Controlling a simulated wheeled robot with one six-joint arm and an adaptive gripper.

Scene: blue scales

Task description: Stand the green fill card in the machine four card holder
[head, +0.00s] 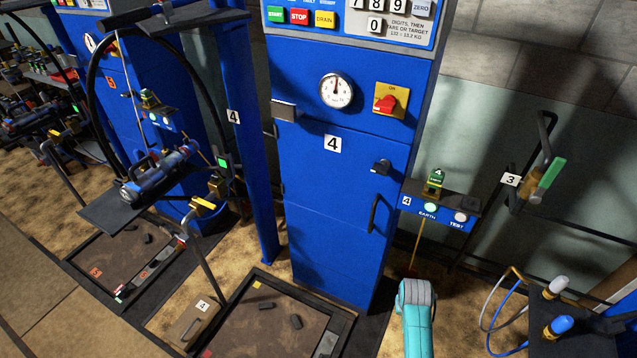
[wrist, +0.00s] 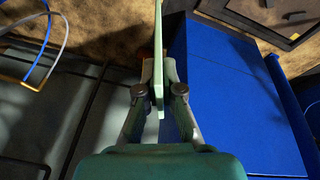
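In the wrist view my gripper (wrist: 160,72) has its two fingers closed against a thin pale green card (wrist: 160,22), seen nearly edge-on. The card extends past the fingertips to the top of the picture. Neither gripper nor held card can be made out clearly in the head view, where a teal part of my arm shows at the bottom. The blue machine four cabinet (head: 330,215) stands in the middle. A small dark ledge with a pale face (head: 284,110) sits at its left edge; I cannot tell whether it is the card holder. The ledge looks empty.
A shelf with an earth lamp and test button (head: 440,205) juts right of the cabinet. A green-handled fitting (head: 549,174) hangs near a 3 label on the wall. Hoses (head: 498,310) stand lower right. A black-framed floor platform (head: 345,330) lies in front of the cabinet.

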